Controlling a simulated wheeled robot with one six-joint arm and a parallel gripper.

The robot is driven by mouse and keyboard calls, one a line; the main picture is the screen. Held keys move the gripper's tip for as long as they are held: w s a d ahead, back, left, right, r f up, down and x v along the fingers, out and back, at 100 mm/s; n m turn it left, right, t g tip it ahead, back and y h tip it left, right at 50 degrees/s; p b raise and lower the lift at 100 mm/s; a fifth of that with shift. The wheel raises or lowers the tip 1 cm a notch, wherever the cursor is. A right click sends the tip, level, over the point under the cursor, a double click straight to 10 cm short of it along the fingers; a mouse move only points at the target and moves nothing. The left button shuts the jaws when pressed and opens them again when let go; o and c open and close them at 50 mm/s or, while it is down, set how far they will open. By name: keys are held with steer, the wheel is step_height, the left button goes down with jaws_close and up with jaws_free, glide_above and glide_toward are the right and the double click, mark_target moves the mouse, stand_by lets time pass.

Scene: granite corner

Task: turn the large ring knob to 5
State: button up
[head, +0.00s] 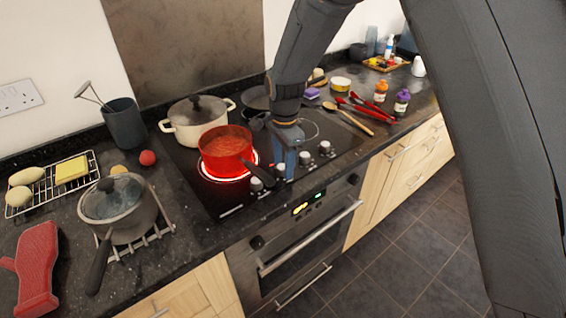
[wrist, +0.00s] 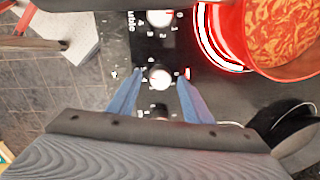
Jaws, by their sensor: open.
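A row of pale round knobs runs along the hob's front right side, including one knob (head: 304,158) right of my gripper and one (head: 256,184) left of it. My gripper (head: 287,168) points down over this row. In the wrist view my gripper (wrist: 160,76) has its two blue fingers apart, one on each side of a knob (wrist: 159,75). I cannot tell whether they touch it. Another knob (wrist: 160,17) shows above it, with partly readable print "uble". I cannot read which knob is the large ring's or its setting.
A red pan (head: 226,143) of orange-red food stands on a glowing ring (head: 207,177), its dark handle reaching towards the knobs. A cream pot (head: 197,120) stands behind. A lidded pan (head: 117,205) is at left. A wooden spoon (head: 348,118) lies at right.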

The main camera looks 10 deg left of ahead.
mark_target(283, 167)
steer(key=shift+s+d+r+b, duration=0.1)
steer(key=shift+r+b, duration=0.55)
steer(key=shift+r, duration=1.3)
steer(key=shift+s+r+b, duration=0.1)
steer(key=shift+r+b, duration=0.55)
steer(key=shift+r, duration=1.3)
steer(key=s+d+n+b, duration=0.2)
steer(key=s+d+n, duration=0.15)
steer(key=d, duration=1.35)
steer(key=s+d+f+n+b, duration=0.1)
steer(key=s+d+f+n, duration=0.1)
steer(key=s+d, duration=0.4)
steer(key=s+d+f+n+t, duration=0.1)
steer(key=s+d+n, duration=0.3)
steer(key=d, duration=0.5)
steer(key=s+f, duration=0.1)
steer(key=s, duration=0.1)
steer(key=shift+s+d+b, duration=0.25)
steer(key=shift+s+b, duration=0.05)
steer(key=shift+b, duration=0.05)
steer(key=shift+a+f, duration=0.1)
steer(key=shift+a, duration=0.1)
